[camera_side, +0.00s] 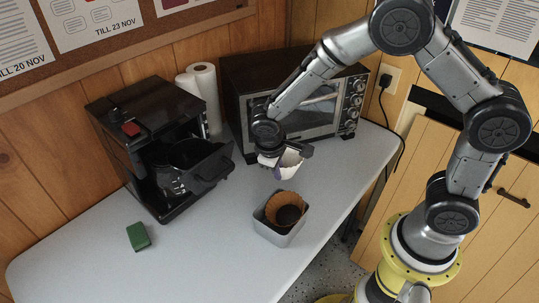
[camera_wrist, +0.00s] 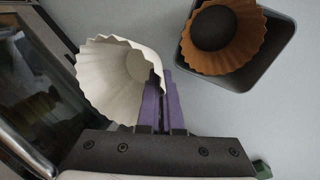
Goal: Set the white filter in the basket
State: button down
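The white filter (camera_side: 289,163) is a fluted paper cup hanging at my gripper (camera_side: 277,162), in the air before the oven. In the wrist view, the purple fingers of my gripper (camera_wrist: 160,103) are close together on the right side wall of the white filter (camera_wrist: 108,72), its open mouth showing. The black basket (camera_side: 208,167) appears to jut out from the front of the coffee maker (camera_side: 130,112), left of my gripper and apart from it. The inside of the basket is not clear to see.
A grey square bin (camera_side: 278,234) holds a brown filter (camera_side: 272,206) with dark grounds, below and in front of my gripper. The toaster oven (camera_side: 235,90) stands behind. A paper roll (camera_side: 205,88) is between the machines. A green sponge (camera_side: 138,236) lies front left. The table front is clear.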

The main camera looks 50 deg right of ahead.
jog(key=w+d+m, duration=0.1)
jog(key=w+d+f+m+g, duration=0.1)
jog(key=d, duration=0.1)
jog(key=shift+d+f+m, duration=0.15)
jog(key=shift+m, duration=0.25)
jog(key=shift+s+d+f+n, duration=0.1)
jog(key=shift+f+n, duration=0.1)
jog(key=shift+n, duration=0.1)
jog(key=s+a+r+n+t, duration=0.2)
jog(key=s+r+n, duration=0.35)
jog(key=s, duration=0.35)
jog(key=shift+n, duration=0.45)
jog(key=w+f, duration=0.1)
jog(key=w, duration=0.2)
jog(key=w+f, duration=0.1)
jog(key=w, duration=0.2)
jog(key=w+f, duration=0.2)
jog(key=w, duration=0.1)
jog(key=shift+a+f, duration=0.1)
jog(key=shift+a, duration=0.05)
send_near(262, 187)
jog(key=shift+d+f, duration=0.45)
jog(key=shift+d, duration=0.45)
jog(key=shift+w+f, duration=0.45)
jog(key=shift+f, duration=1.6)
jog(key=shift+f, duration=0.15)
